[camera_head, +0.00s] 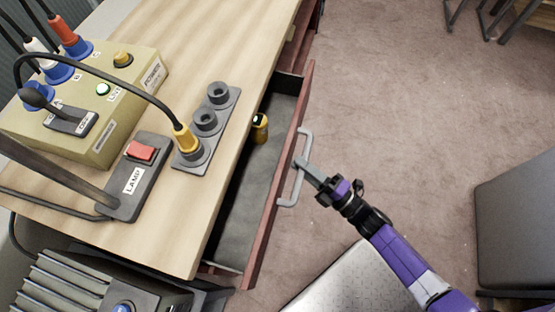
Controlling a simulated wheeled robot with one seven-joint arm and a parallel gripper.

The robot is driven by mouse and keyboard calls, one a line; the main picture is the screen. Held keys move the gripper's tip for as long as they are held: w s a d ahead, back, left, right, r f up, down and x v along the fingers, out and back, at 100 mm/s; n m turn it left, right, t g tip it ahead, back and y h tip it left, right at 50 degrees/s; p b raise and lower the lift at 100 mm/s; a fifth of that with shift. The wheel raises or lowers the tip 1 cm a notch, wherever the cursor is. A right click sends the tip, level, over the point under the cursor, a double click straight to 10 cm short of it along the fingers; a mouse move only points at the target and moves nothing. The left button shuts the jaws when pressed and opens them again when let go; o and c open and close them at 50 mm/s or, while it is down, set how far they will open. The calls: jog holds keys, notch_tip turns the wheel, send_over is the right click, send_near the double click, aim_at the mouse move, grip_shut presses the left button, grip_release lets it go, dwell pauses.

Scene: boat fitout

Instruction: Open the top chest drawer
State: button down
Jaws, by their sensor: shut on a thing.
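The top chest drawer (285,185) stands pulled out from under the wooden worktop, its red-brown front facing right. Its grey inside shows, with a small yellow and black object (260,128) in it. The grey bar handle (302,165) is on the drawer front. My gripper (303,166) is shut on the handle, coming from the lower right. The fingertips are small in view and partly hide the handle's middle.
On the worktop (225,60) are a yellow-green control box (100,145), a lamp switch (140,165) and a socket strip (215,120) with a yellow plug. A dark grey block (515,220) stands at the right.

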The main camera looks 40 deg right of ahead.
jog(key=s+d+b, duration=0.3)
jog(key=s+d, duration=0.6)
jog(key=s, duration=0.4)
jog(key=shift+d+b, duration=0.15)
jog(key=shift+b, duration=0.25)
jog(key=c, duration=1.6)
grip_release()
jog(key=b+v, duration=0.1)
jog(key=v, duration=0.6)
jog(key=shift+s+f, duration=0.15)
jog(key=shift+s, duration=0.2)
